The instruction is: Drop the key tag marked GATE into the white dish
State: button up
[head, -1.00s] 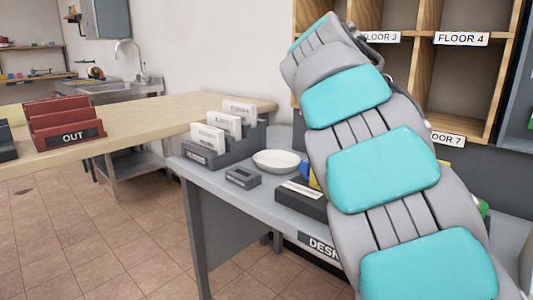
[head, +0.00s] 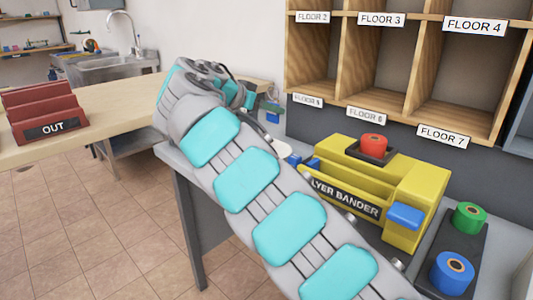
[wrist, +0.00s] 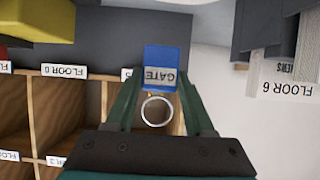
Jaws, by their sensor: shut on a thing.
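The blue key tag (wrist: 162,62) with an upside-down GATE label is between the fingers of my gripper (wrist: 160,90) in the wrist view. My gripper is shut on it, and its metal ring hangs toward the palm. In the head view the tag shows as a small blue piece (head: 272,117) beyond the end of my arm, in the air near the far end of the desk. The white dish (head: 283,149) is mostly hidden behind my arm in the head view; only a pale part of it shows. I cannot tell how high the tag is above it.
A yellow flyer bander (head: 425,185) with a red roll on top stands on the desk right of my arm. Green (head: 469,217) and blue (head: 452,272) rolls stand beside it. Wooden pigeonholes (head: 385,75) line the back. A red OUT tray (head: 45,112) is on the left counter.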

jog(key=shift+f+b, duration=1.65)
jog(key=shift+f, duration=1)
jog(key=o, duration=1.4)
jog(key=v, duration=0.7)
jog(key=shift+s+a, duration=0.2)
jog(key=shift+s, duration=0.1)
jog(key=shift+r, duration=0.1)
